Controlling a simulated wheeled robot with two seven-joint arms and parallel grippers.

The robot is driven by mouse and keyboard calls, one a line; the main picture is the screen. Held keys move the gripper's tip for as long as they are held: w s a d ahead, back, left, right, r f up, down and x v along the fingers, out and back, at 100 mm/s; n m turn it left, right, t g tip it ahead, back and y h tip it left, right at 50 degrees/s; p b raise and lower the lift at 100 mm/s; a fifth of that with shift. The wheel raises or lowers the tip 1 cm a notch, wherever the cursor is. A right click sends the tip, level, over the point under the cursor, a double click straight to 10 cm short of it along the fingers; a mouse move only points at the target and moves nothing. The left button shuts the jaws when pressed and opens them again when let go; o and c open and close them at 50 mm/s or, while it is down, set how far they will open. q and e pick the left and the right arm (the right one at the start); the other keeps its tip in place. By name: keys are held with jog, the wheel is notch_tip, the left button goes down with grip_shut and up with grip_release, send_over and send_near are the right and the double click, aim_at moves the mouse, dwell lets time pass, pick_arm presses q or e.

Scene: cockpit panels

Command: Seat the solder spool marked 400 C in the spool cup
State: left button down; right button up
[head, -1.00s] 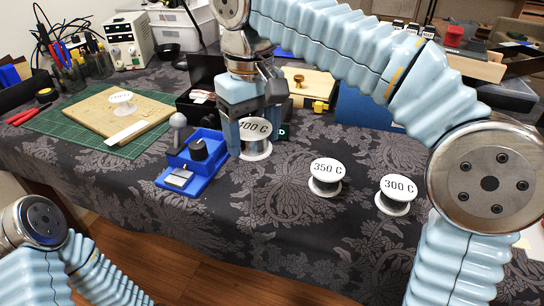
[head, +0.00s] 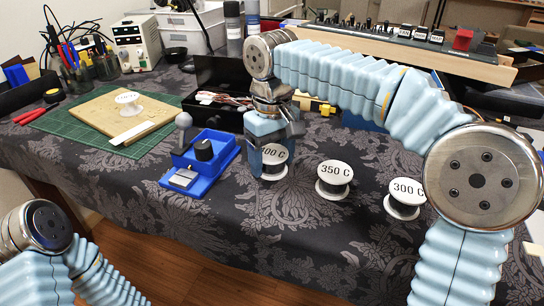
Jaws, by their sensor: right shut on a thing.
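The spool marked 400 C (head: 276,156) is white-flanged and upright at mid-table; the first digit of its label is hidden by a finger. My right gripper (head: 272,160) comes down from above and is shut on this spool, with its fingers at the spool's sides. The spool appears to be at table level; I cannot tell if it is lifted. My left gripper is out of view; only part of that arm shows at lower left. I cannot tell for certain which thing is the spool cup.
Spools marked 350 C (head: 334,180) and 300 C (head: 405,198) stand to the right. A blue tray (head: 210,170) with a black round part is close left of my right gripper. An open black box (head: 215,75) is behind. The front cloth is clear.

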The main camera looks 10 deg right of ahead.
jog(key=shift+f, duration=0.15)
jog(key=o, duration=1.2)
